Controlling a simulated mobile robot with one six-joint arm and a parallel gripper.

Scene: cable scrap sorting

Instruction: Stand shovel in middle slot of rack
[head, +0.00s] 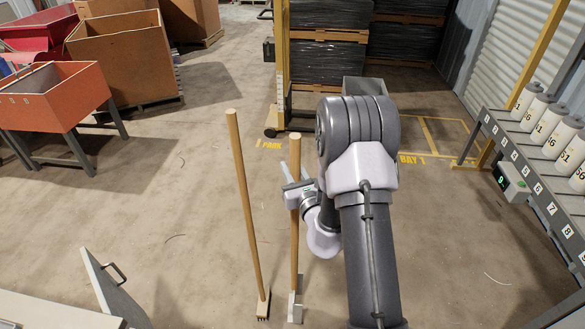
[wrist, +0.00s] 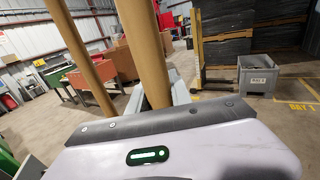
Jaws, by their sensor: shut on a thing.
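A long wooden handle (head: 294,240) stands nearly upright in the head view, with a narrow grey metal part (head: 295,306) at its foot; I take it for the shovel. My gripper (head: 293,193) is shut around this handle in its upper part. The handle also rises just beyond the gripper body in the wrist view (wrist: 148,50). My arm is close on its right. The grey foot is near the floor; I cannot tell if it touches. I cannot make out a rack with slots in either view.
A broom (head: 244,200) with a wooden handle leans slightly just left of the held handle. A grey panel with a handle (head: 112,280) is at lower left. An orange bin on legs (head: 55,95) stands farther left. Floor between is mostly clear.

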